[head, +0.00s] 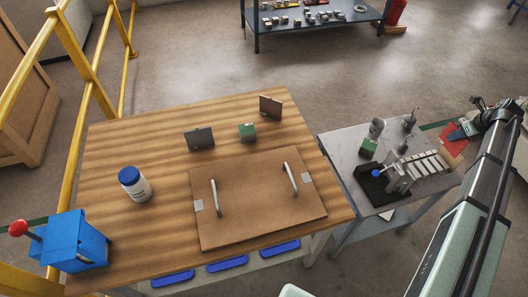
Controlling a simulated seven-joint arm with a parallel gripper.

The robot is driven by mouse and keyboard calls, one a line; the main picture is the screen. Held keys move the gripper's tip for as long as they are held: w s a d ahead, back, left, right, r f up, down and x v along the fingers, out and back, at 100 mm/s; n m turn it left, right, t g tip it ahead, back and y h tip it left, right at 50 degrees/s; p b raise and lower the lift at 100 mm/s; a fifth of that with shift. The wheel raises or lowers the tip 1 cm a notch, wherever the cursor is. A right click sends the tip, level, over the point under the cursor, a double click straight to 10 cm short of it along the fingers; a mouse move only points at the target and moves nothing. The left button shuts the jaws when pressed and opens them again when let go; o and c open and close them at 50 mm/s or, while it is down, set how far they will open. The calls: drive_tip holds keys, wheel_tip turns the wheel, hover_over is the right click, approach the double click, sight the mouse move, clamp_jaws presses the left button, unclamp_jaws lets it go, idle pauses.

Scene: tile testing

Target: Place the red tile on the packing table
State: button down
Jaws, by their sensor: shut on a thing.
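My gripper (467,130) is at the right, beyond the far right corner of the grey metal table, at the end of my pale green arm. It is shut on a flat red tile (454,136), held tilted in the air. The fingertips are small and partly hidden in this view. A large wooden-topped table (105,170) fills the middle left, and a smaller grey metal table (340,142) stands to its right. No label shows which one is the packing table.
The wooden table holds a brown board (255,200) with two handles, a white jar (134,184), a blue box (78,240) with a red knob, and small blocks. The grey table carries a black-based device (383,185) and a row of pale tiles (425,165). Yellow rails (85,75) stand left.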

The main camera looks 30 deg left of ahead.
wheel_tip(320, 180, up, 11)
drive_tip(key=shift+r, duration=0.1)
drive_tip(key=s+a+n+g+y, duration=0.15)
drive_tip(key=a+n, duration=0.55)
drive_tip(key=a, duration=3.6)
drive_tip(key=s+a+n+g, duration=0.1)
drive_tip(key=s+a, duration=0.4)
drive_tip(key=a, duration=0.4)
drive_tip(key=s+a+n+g, duration=0.15)
drive_tip(key=s+a, duration=0.25)
drive_tip(key=a, duration=0.5)
drive_tip(key=s+a+n, duration=0.2)
drive_tip(key=s+a, duration=0.3)
drive_tip(key=a, duration=0.5)
drive_tip(key=s+a+n+g+h, duration=0.1)
drive_tip(key=s+a+n, duration=0.2)
drive_tip(key=s+a, duration=1.25)
drive_tip(key=s+a+n+g+h, duration=0.1)
drive_tip(key=s+a+n, duration=0.3)
drive_tip(key=s+a, duration=1.15)
drive_tip(key=shift+m+y, duration=0.25)
drive_tip(key=shift+s+d+f, duration=0.5)
drive_tip(key=shift+d+f, duration=0.1)
drive_tip(key=shift+f, duration=1.95)
drive_tip(key=shift+s+d+f, duration=0.5)
drive_tip(key=shift+d+f, duration=0.15)
drive_tip(key=shift+f, duration=1.85)
drive_tip(key=shift+s+d+f, duration=0.5)
drive_tip(key=shift+d+f, duration=0.1)
drive_tip(key=shift+f, duration=1.95)
